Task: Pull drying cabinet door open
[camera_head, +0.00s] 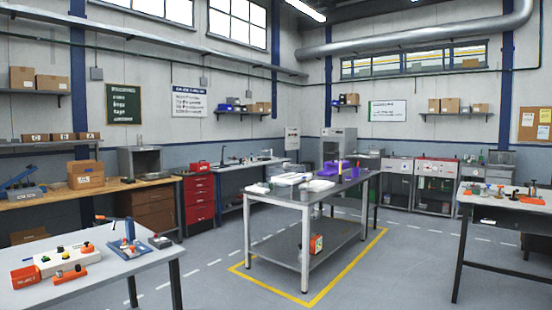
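No cabinet is clearly labelled as the drying cabinet at this distance. A grey box-shaped cabinet (338,136) stands at the back behind the central table; its lower part is partly hidden and I cannot tell whether its door is open or shut. A smaller metal box (125,160) with a dark front stands on the wooden bench at the left. Several low grey cabinets (397,186) line the back wall to the right. Neither of my grippers is in view.
A central metal table (257,204) holds trays and purple items inside a yellow floor outline (306,304). A white table (40,300) with fixtures stands at front left, another table (480,200) at right. Open floor (410,260) lies between the central and right tables.

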